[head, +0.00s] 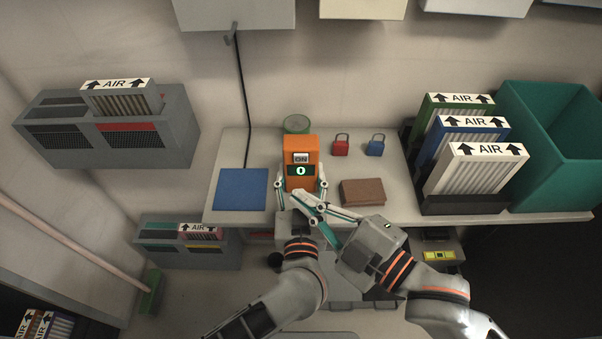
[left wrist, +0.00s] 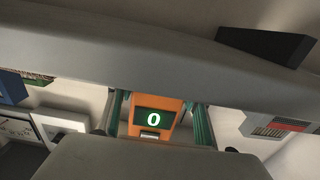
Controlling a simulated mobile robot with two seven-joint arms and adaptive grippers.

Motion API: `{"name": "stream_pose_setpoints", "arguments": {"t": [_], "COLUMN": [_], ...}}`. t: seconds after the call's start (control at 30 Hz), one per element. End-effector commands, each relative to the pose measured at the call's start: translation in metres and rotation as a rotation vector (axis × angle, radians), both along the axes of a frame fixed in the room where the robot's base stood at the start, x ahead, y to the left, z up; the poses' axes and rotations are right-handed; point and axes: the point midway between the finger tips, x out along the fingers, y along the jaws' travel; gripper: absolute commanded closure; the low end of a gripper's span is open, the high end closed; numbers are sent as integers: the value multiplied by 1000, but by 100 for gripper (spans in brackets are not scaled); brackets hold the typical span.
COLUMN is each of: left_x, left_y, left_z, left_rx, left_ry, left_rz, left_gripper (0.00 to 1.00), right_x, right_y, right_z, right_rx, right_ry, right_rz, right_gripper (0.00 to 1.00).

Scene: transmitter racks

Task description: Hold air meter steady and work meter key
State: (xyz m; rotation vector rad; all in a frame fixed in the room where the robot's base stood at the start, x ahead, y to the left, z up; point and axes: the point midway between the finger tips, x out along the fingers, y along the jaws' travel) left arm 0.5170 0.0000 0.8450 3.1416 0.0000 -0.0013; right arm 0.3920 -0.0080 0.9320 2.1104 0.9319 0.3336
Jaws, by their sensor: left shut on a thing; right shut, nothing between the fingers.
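The orange air meter (head: 310,147) stands upright on the bench. Its grey key (head: 301,158), marked ON, is above a dark display (head: 300,171) with a green 0. The meter also shows in the left wrist view (left wrist: 168,105), with the 0 readable. My left gripper (head: 300,185) is shut on the meter, one finger on each side of it. My right gripper (head: 294,195) is shut and empty. Its fingers reach in from the right, in front of the meter's lower part and below the key. Whether its fingertips touch the meter cannot be told.
A blue mat (head: 240,190) lies left of the meter and a brown box (head: 362,192) right. AIR filters (head: 480,170) and a teal bin (head: 550,140) stand right.

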Motion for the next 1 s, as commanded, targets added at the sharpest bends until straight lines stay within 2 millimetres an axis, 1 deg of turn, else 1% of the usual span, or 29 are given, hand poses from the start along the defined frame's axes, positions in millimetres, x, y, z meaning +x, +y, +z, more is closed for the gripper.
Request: {"name": "stream_pose_setpoints", "arguments": {"t": [0.23,0.27,0.3,0.33,0.63,0.7,0.83,1.0], "left_x": [0,0,0,0,0,-3,-18,-47], "left_y": [0,0,0,0,0,0,0,0], "left_z": [1,1,1,1,0,0,-1,-1], "left_rx": [0,0,0,0,0,0,-1,-2], "left_ry": [-2,-2,-2,-2,0,1,3,3], "left_rz": [0,0,0,0,0,0,-1,-1], "left_gripper": [79,43,33,31,31,31,31,31], "right_x": [0,0,0,0,0,0,0,0], "right_y": [0,0,0,0,0,0,0,0], "right_z": [0,0,0,0,0,0,0,0], "right_rx": [1,1,1,1,1,1,1,1], "right_ry": [0,0,0,0,0,0,0,0], "right_rz": [1,1,1,1,1,1,1,1], "right_gripper": [100,100,100,100,100,100,100,100]}}
